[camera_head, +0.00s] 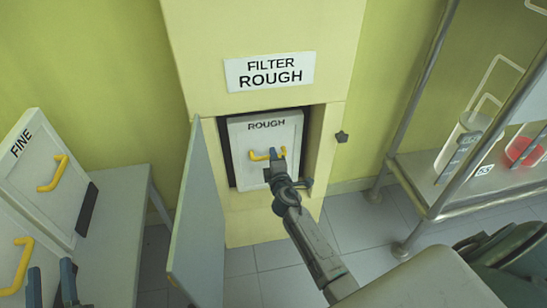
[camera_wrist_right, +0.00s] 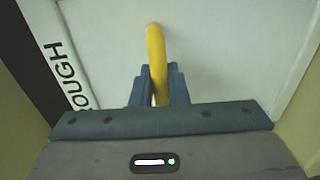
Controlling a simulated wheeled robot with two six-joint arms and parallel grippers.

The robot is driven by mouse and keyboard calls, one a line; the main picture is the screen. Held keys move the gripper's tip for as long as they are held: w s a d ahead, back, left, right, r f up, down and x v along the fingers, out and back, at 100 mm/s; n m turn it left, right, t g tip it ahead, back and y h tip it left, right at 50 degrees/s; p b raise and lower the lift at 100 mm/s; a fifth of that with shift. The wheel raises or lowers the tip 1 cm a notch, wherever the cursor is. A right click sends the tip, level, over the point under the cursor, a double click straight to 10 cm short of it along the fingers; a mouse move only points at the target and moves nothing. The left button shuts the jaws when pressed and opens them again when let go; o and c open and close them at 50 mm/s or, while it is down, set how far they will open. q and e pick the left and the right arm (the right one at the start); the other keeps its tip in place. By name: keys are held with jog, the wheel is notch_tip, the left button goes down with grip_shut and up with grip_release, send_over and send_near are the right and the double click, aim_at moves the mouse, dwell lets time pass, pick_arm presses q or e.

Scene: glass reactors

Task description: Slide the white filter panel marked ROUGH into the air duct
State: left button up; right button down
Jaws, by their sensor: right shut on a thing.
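The white filter panel marked ROUGH (camera_head: 284,134) stands upright in the opening of the yellow air duct (camera_head: 204,39), below the FILTER ROUGH label (camera_head: 269,72). A dark gap shows along its left side and a narrower one at its right. My right gripper (camera_head: 275,157) is in front of the panel, shut on its yellow handle; in the right wrist view the fingers (camera_wrist_right: 157,88) close around the yellow handle (camera_wrist_right: 156,45). How deep the panel sits is hard to tell. My left gripper (camera_head: 50,284) is at the bottom left with its two fingers apart and empty, away from the duct.
The duct's hinged door (camera_head: 197,225) stands open at the left of the opening. A panel marked FINE (camera_head: 38,178) and another panel with a yellow handle stand on a table (camera_head: 124,196) at the left. A metal rack (camera_head: 408,185) with glass vessels is at the right.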

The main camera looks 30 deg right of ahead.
jog(key=shift+s+f+b, duration=0.1)
jog(key=shift+f+b, duration=0.4)
dwell(1.1)
jog(key=c, duration=1.3)
grip_release()
jog(key=shift+c, duration=0.2)
jog(key=shift+s, duration=0.1)
jog(key=v, duration=0.9)
jog(key=shift+s+a+p, duration=0.15)
jog(key=shift+s+p, duration=0.15)
jog(key=shift+p, duration=0.05)
dwell(0.3)
jog(key=shift+r, duration=0.1)
jog(key=shift+s, duration=0.1)
dwell(0.4)
